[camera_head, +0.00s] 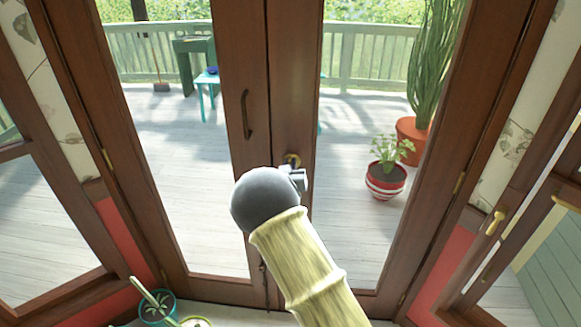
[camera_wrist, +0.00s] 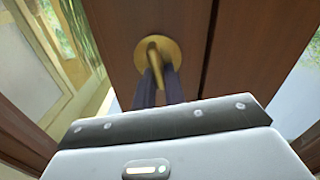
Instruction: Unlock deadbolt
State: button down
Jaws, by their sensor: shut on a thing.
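The deadbolt shows in the wrist view as a round brass plate with a brass thumb-turn (camera_wrist: 154,52) on the brown wooden door (camera_wrist: 225,30). My gripper (camera_wrist: 159,85) has its two dark fingers on either side of the turn's lower end and is shut on it. In the head view the brass deadbolt plate (camera_head: 292,159) shows just above my gripper (camera_head: 297,174). My arm's dark round joint hides much of the door below it. The double door is closed, and a dark pull handle (camera_head: 246,115) is on the left leaf.
Side windows flank the door, the right one with a brass handle (camera_head: 495,223). Through the glass are a wooden deck (camera_head: 180,150) and a red-and-white pot (camera_head: 385,183).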

jog(key=n, duration=0.5)
jog(key=f+n+b, duration=0.1)
jog(key=n, duration=0.5)
jog(key=a+n+b, duration=0.1)
jog(key=n, duration=0.4)
jog(key=shift+a+f+n, duration=0.1)
jog(key=shift+f+n, duration=0.1)
jog(key=shift+n, duration=0.2)
jog(key=c, duration=1.5)
grip_release()
jog(key=shift+o, duration=0.2)
